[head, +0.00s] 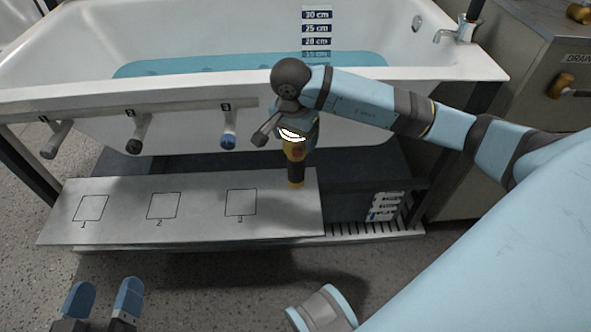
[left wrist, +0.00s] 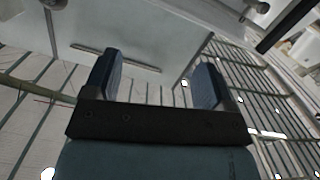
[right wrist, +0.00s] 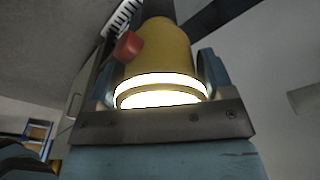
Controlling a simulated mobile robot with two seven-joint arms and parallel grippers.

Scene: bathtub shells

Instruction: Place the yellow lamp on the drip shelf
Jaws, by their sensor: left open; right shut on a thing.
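The yellow lamp (head: 295,152) hangs upright in my right gripper (head: 296,136), its dark end down and its glowing ring up at the gripper. In the head view the dark end overlaps the right part of a grey board; I cannot tell whether it touches. In the right wrist view the lamp (right wrist: 160,55), with a red button, sits between the blue fingers. A slatted strip (head: 372,230), seemingly the drip shelf, shows low at the right, below the tub. My left gripper (head: 103,302) is open and empty at the lower left; its fingers also show in the left wrist view (left wrist: 155,85).
The grey board (head: 190,225) bears outlined squares numbered 1 to 3, all empty. The bathtub (head: 200,110) holds blue water. A white slotted piece (head: 385,206) stands near the strip's right end. A cabinet (head: 525,90) stands right.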

